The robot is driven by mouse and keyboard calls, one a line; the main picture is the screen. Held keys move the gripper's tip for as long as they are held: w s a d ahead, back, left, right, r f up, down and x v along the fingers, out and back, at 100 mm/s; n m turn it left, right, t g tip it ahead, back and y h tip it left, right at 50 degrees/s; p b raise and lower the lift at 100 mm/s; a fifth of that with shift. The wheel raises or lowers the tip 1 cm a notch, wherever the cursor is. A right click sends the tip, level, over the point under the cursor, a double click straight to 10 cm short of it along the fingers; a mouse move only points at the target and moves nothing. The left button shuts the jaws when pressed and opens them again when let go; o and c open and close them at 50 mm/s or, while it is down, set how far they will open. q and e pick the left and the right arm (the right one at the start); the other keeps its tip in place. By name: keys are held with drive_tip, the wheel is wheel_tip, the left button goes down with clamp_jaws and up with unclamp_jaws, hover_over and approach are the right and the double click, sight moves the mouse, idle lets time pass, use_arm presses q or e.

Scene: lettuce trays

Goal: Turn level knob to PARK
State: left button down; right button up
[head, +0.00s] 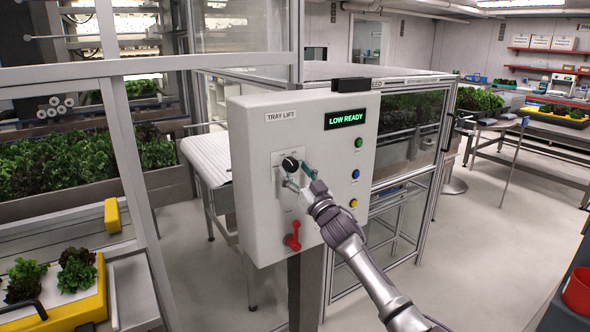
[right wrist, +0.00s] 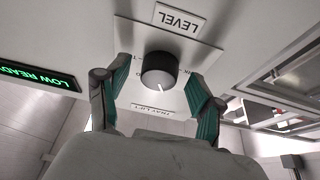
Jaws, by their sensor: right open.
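The level knob (head: 290,163) is a round black dial on the light grey tray lift panel (head: 255,130). In the right wrist view the knob (right wrist: 159,70) shows a white pointer mark, under an upside-down LEVEL label (right wrist: 180,20). The small position labels around it are partly hidden and not readable. My right gripper (head: 298,174) is at the knob. In the right wrist view the open fingers of my right gripper (right wrist: 161,75) stand on both sides of the knob, with a visible gap on each side. My left gripper is not in view.
A display (head: 345,118) reads LOW READY. Green, blue and yellow buttons (head: 355,174) sit at the panel's right. A red lever (head: 293,238) is below the knob. A framed glass enclosure (head: 415,120) stands behind the panel. The floor at right is largely clear.

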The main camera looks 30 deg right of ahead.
drive_tip(key=shift+w, duration=0.1)
drive_tip(key=c, duration=1.1)
drive_tip(key=shift+c, duration=0.2)
drive_tip(key=shift+n, duration=0.4)
drive_tip(key=n+y, duration=0.1)
drive_tip(key=n, duration=0.1)
drive_tip(key=n+y, duration=0.1)
drive_tip(key=n, duration=0.1)
drive_tip(key=shift+d+r+g, duration=0.1)
drive_tip(key=shift+d+g, duration=0.1)
drive_tip(key=shift+g, duration=0.2)
drive_tip(key=n+y+p, duration=0.1)
drive_tip(key=n+y, duration=0.1)
drive_tip(key=n, duration=0.2)
drive_tip(key=shift+d+r+g, duration=0.1)
drive_tip(key=shift+g, duration=0.3)
drive_tip(key=n+g+y, duration=0.1)
drive_tip(key=n, duration=0.1)
drive_tip(key=n+p, duration=0.1)
drive_tip(key=n, duration=0.2)
drive_tip(key=shift+d+r+g+y, duration=0.1)
drive_tip(key=shift+r+g+y, duration=0.05)
drive_tip(key=shift+g+y, duration=0.25)
drive_tip(key=shift+n+g+p, duration=0.4)
drive_tip(key=shift+n+p, duration=0.15)
drive_tip(key=shift+n, duration=0.65)
